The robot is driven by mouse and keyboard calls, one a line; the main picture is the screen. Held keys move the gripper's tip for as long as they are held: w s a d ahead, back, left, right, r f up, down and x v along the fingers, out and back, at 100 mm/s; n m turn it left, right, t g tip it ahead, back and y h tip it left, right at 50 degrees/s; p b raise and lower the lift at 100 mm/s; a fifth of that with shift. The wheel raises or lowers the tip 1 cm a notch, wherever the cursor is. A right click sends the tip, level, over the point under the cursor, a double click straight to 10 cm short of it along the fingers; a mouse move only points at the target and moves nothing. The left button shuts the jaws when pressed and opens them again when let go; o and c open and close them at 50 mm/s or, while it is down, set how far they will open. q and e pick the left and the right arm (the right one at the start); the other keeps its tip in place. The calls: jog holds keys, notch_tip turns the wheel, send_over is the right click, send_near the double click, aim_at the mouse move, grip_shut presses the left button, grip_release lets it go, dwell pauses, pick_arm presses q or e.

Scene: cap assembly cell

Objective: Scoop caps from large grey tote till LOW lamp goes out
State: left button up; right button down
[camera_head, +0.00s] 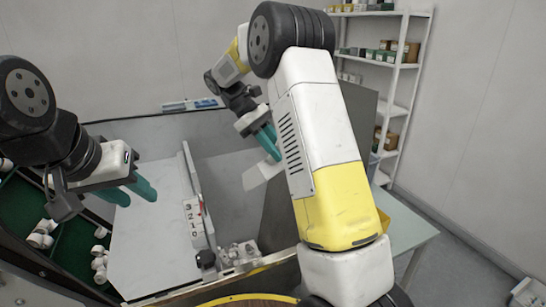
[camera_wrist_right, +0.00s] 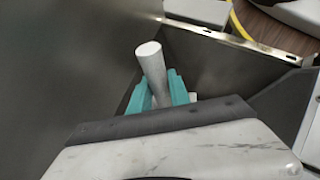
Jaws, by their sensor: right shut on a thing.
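My right gripper (camera_head: 268,140) has teal fingers and is shut on the handle of a white scoop (camera_head: 262,173), inside a grey-walled space. In the right wrist view the fingers (camera_wrist_right: 160,92) clasp the pale cylindrical handle (camera_wrist_right: 152,65). The scoop's load cannot be made out. My left gripper (camera_head: 138,190) has its teal fingers apart and nothing visible between them, above a pale flat panel. White caps (camera_head: 42,235) lie in green-lined compartments at the left. I cannot identify a LOW lamp. My right arm hides part of the grey-walled space.
A strip with numerals (camera_head: 194,217) stands beside the pale panel (camera_head: 150,245). A small metal mechanism (camera_head: 238,255) sits at its lower end. Grey walls (camera_wrist_right: 75,60) rise close around the right gripper. A shelf rack (camera_head: 400,70) with boxes stands at the back right.

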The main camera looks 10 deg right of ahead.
jog(key=shift+w+a+r+g+h, duration=0.3)
jog(key=shift+w+a+g+h, duration=0.05)
jog(key=shift+w+a, duration=0.15)
jog(key=shift+w+a+r+g+h, duration=0.25)
jog(key=shift+w+a+g+h, duration=0.1)
jog(key=shift+w, duration=0.15)
jog(key=shift+w+a, duration=0.15)
jog(key=shift+w, duration=0.15)
jog(key=shift+w+a+r+g+h, duration=0.35)
jog(key=shift+r+g+h, duration=0.05)
jog(key=shift+r, duration=0.05)
